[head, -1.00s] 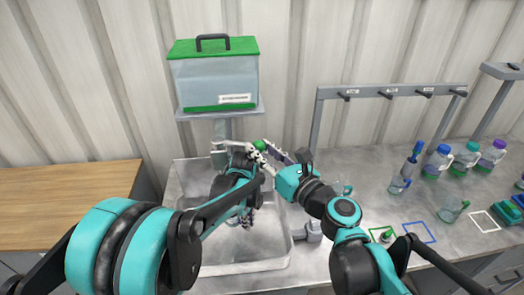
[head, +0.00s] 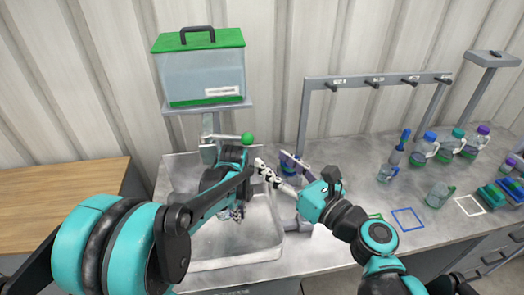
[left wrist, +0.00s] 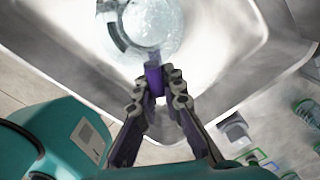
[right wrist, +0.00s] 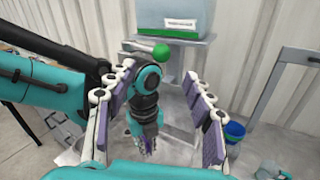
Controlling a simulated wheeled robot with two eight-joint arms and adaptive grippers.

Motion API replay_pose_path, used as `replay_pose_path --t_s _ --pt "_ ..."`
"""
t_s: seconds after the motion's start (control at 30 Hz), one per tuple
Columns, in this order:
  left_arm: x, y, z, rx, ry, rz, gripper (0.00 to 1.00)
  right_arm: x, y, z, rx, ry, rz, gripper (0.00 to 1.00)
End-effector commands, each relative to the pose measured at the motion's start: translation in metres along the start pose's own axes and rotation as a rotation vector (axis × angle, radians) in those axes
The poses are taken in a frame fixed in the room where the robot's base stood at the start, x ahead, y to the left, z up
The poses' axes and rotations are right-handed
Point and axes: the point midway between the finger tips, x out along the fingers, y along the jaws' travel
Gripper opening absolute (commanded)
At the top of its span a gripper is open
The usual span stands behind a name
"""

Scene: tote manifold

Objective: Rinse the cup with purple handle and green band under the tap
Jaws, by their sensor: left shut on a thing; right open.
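My left gripper (left wrist: 160,92) is shut on the purple handle (left wrist: 155,78) of a clear cup (left wrist: 148,22), low over the sink. The cup looks bright and speckled inside; its green band cannot be made out. In the head view my left gripper (head: 237,212) is over the sink basin, and my arm hides most of the cup. The tap lever with a green ball (head: 247,139) is behind the sink under the tank; it also shows in the right wrist view (right wrist: 162,52). My right gripper (head: 274,163) is open and empty, apart from the ball. Water flow cannot be told.
A green-lidded tank (head: 200,75) stands above the sink (head: 265,255). A peg rack (head: 380,82) is to the right. A blue container (right wrist: 235,130) stands near it.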

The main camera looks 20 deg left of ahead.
Motion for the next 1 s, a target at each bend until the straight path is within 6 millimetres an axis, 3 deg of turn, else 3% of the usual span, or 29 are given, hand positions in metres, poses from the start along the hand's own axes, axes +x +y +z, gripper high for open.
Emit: replay_pose_path --t_s 0.23,1.0 --pt "0.000 0.000 0.000 0.000 0.000 0.000 0.00 -0.022 -0.001 0.000 0.000 0.000 -0.002 0.53" --pt "0.000 0.000 0.000 0.000 0.000 0.000 0.00 -0.023 0.000 0.000 0.000 0.000 0.000 0.53"
